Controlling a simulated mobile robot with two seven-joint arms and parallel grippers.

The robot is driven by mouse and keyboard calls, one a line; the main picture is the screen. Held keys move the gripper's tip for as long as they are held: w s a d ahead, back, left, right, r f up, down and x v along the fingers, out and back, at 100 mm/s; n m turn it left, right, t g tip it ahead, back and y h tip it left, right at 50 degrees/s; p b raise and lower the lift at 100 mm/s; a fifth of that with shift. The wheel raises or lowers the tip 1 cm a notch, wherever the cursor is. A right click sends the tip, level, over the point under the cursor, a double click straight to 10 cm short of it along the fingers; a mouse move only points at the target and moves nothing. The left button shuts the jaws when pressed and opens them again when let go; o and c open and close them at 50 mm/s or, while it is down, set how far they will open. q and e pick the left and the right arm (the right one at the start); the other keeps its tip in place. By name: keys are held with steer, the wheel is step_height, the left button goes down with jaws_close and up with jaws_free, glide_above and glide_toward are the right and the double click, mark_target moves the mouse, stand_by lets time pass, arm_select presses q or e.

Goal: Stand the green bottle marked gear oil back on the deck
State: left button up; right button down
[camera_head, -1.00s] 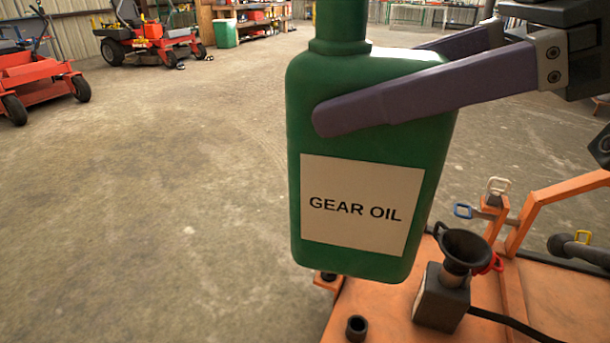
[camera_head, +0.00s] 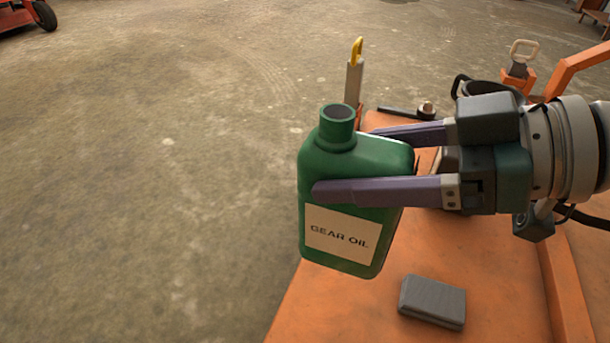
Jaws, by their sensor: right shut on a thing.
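The green bottle (camera_head: 335,235) has a white label reading GEAR OIL and an open neck at its top. It is nearly upright, slightly tilted in the picture, in the middle of the head view. My right gripper (camera_head: 345,165) comes from the right and is shut on the bottle's upper body, one purple finger across the front and the other behind. The orange deck (camera_head: 340,305) lies below and to the right of the bottle. I cannot tell whether the bottle's base touches the deck. My left gripper is not in view.
A grey block (camera_head: 432,301) lies on the deck right of the bottle. An upright post with a yellow ring (camera_head: 355,75) and a dark rod with a round end (camera_head: 408,111) are behind. An orange frame bar rises at the right. Concrete floor (camera_head: 150,200) is open at left.

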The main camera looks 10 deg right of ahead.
mark_target(341, 259)
step_height(341, 259, down, 15)
steer(key=b, duration=0.9)
steer(key=shift+f+b, duration=0.2)
steer(key=shift+b, duration=0.2)
step_height(341, 259, down, 4)
steer(key=b, duration=0.2)
steer(key=shift+f+b, duration=0.1)
steer(key=shift+b, duration=0.3)
steer(key=shift+f+b, duration=0.25)
steer(key=shift+b, duration=0.05)
jaws_free()
